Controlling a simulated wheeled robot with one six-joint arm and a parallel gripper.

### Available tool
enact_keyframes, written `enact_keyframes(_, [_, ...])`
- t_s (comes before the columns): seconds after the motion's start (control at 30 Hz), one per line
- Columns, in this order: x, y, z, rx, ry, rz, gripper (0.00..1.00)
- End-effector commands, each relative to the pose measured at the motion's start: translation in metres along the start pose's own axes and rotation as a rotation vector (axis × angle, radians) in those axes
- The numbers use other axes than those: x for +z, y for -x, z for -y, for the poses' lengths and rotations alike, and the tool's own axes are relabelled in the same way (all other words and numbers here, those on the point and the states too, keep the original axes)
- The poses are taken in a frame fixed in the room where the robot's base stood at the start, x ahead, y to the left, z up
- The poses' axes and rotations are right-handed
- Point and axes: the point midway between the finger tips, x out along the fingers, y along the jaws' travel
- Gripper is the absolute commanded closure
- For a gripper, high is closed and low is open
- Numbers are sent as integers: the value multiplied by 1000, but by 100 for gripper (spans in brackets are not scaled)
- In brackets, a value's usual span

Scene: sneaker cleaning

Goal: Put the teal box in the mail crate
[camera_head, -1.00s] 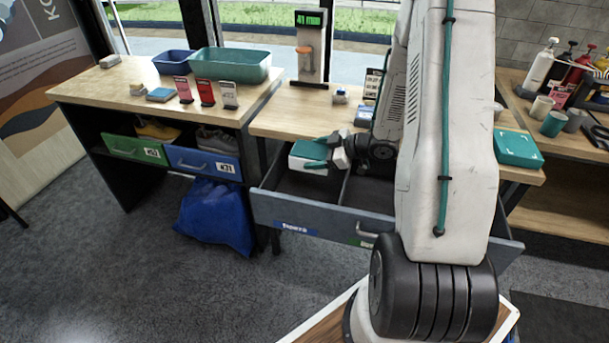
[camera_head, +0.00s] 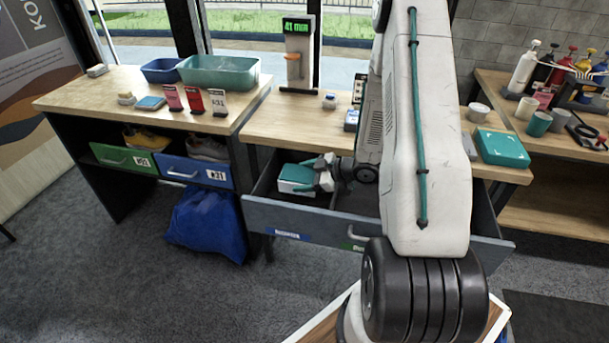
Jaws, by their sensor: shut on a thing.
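A box with a teal top and pale sides (camera_head: 294,174) is held by my gripper (camera_head: 312,177). My gripper reaches in from the right, with one finger along the far side of the box and one along the near side. The box is level and low inside the left compartment of the open grey drawer (camera_head: 290,220), behind its front wall. I cannot tell whether it touches the floor of the compartment. A larger flat teal box (camera_head: 502,148) lies on the right end of the counter. I see no other clearly marked mail crate; the drawer's labels are hard to read.
The drawer's right part is hidden behind my arm. Left table holds a teal bin (camera_head: 235,70), a blue bin (camera_head: 162,70) and upright cards. Cups and bottles stand at right.

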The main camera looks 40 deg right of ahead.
Motion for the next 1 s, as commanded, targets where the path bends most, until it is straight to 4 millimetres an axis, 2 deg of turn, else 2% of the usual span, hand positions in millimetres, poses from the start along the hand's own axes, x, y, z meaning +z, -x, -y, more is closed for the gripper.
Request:
enact_keyframes(0.27, [5, -3, 1, 1, 1, 0, 56])
enact_keyframes(0.3, [5, -3, 1, 0, 0, 0, 21])
enact_keyframes(0.37, [5, -3, 2, 0, 1, 0, 5])
enact_keyframes(0.67, [4, -3, 1, 0, 1, 0, 4])
enact_keyframes(0.83, [-8, 3, -2, 1, 5, -1, 4])
enact_keyframes(1.0, [-6, 41, -3, 6, 0, 1, 4])
